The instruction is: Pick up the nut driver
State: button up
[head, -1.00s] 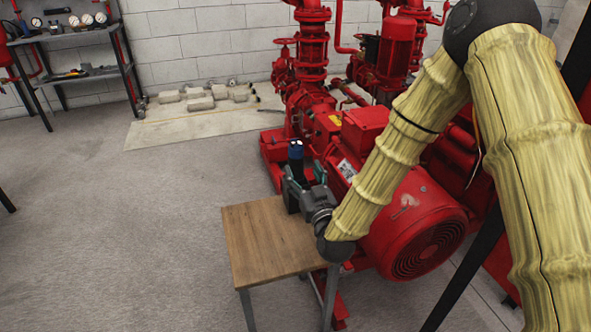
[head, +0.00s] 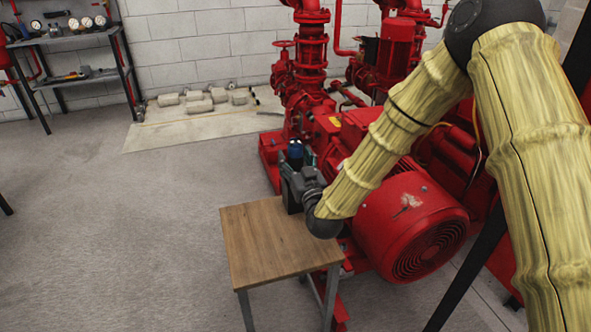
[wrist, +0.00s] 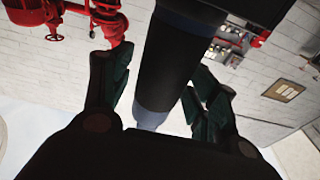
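The nut driver (wrist: 165,65) has a black handle with blue parts. It stands upright near the back right of the small wooden table, and its blue top shows in the head view (head: 295,149). My gripper (head: 297,160) reaches in from the right, level with the upper handle. In the wrist view, the fingers of my gripper (wrist: 160,85) are spread on both sides of the handle. A gap shows between the left finger and the handle; the right finger is close to it, and contact is unclear. The tool's lower part is mostly hidden behind the gripper.
The wooden table (head: 265,245) has a clear front and left side. A red pump motor (head: 410,225) stands close on the right, beneath my arm. A shelf unit (head: 75,75) with tools and gauges is at the back left. Open floor lies left of the table.

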jog(key=c, duration=0.9)
jog(key=shift+c, duration=0.2)
jog(key=shift+r, duration=0.15)
